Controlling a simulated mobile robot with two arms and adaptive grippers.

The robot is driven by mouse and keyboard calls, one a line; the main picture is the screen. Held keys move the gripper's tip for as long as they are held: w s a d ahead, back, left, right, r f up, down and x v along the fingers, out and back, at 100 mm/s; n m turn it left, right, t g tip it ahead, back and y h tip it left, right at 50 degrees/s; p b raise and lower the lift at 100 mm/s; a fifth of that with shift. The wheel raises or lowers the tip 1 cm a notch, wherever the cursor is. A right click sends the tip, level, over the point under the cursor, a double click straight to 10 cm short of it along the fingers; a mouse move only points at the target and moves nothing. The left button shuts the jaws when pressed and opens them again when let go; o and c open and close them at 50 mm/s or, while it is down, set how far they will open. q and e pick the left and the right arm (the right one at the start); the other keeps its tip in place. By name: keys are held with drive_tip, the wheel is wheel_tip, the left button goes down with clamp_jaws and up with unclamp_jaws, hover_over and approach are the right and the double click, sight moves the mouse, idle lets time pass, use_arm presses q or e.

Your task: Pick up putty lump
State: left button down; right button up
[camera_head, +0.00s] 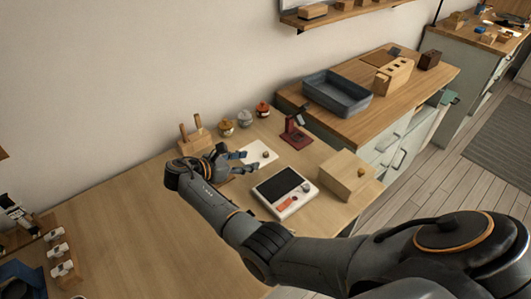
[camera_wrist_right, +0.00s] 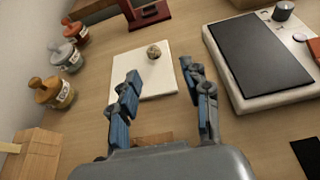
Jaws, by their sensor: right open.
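The putty lump (camera_wrist_right: 154,52) is a small, rounded, speckled brown piece on a white tile (camera_wrist_right: 156,88) on the wooden bench. In the head view the lump (camera_head: 266,154) is a small dark spot on the tile (camera_head: 257,160). My right gripper (camera_head: 243,162) is open and empty at the tile's near left edge. In the wrist view my right gripper (camera_wrist_right: 160,72) has its blue-padded fingers apart on either side of the tile, with the lump beyond the fingertips, not between them. My left gripper is not in view.
A flat device with a dark screen (camera_head: 277,184) lies right of the gripper. A dark red stand (camera_head: 296,133) is behind it. Several small jars (camera_head: 245,118) and a wooden holder (camera_head: 194,141) stand along the wall. A wooden box (camera_head: 347,175) sits right. The bench's left middle is clear.

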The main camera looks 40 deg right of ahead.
sight(266, 152)
drive_tip(key=shift+x, duration=1.2)
drive_tip(key=shift+w+d+f, duration=0.15)
drive_tip(key=shift+w, duration=0.05)
drive_tip(key=d, duration=0.2)
drive_tip(key=w+d, duration=0.1)
drive_tip(key=d, duration=0.1)
drive_tip(key=shift+d+f, duration=0.1)
drive_tip(key=shift+f, duration=0.3)
drive_tip(key=shift+d+f, duration=0.2)
drive_tip(key=shift+d, duration=0.2)
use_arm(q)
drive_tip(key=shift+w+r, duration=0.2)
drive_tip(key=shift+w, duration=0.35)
use_arm(e)
drive_tip(key=c, duration=0.9)
drive_tip(key=shift+c, duration=0.2)
drive_tip(key=shift+r, duration=0.15)
